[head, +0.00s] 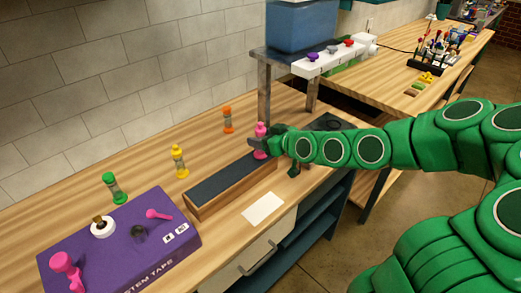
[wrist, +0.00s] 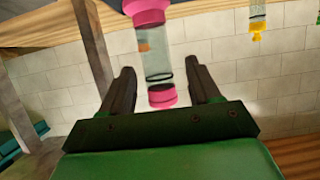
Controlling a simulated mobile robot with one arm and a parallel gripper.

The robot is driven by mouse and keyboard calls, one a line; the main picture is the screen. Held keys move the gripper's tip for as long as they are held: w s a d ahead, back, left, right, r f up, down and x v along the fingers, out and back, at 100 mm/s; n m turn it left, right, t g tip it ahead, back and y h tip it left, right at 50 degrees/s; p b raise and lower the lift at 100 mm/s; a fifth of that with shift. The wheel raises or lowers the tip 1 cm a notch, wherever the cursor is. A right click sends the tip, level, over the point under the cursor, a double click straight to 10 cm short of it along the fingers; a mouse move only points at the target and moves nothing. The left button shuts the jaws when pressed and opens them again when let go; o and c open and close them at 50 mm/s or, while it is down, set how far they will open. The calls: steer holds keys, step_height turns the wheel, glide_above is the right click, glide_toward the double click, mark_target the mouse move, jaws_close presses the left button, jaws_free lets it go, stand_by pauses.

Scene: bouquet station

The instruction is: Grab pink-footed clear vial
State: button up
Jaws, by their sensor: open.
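The pink-footed clear vial (head: 260,128) stands at the far end of the dark-topped wooden block in the head view. In the wrist view the vial (wrist: 157,58) has a clear body with pink parts at both ends. My gripper (head: 258,143) is at the vial's mid-height and hides part of its body. In the wrist view my gripper (wrist: 161,84) is open, with one dark finger on each side of the vial. Gaps show between the vial and both fingers.
Orange (head: 228,119), yellow (head: 179,161) and green (head: 114,188) vials stand along the wall side. A purple box (head: 75,246) carries pink tools at the near left. A metal stand (head: 264,90) with a blue tank rises behind my gripper. A white card (head: 263,208) lies in front.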

steer(key=shift+x, duration=1.55)
jaws_close()
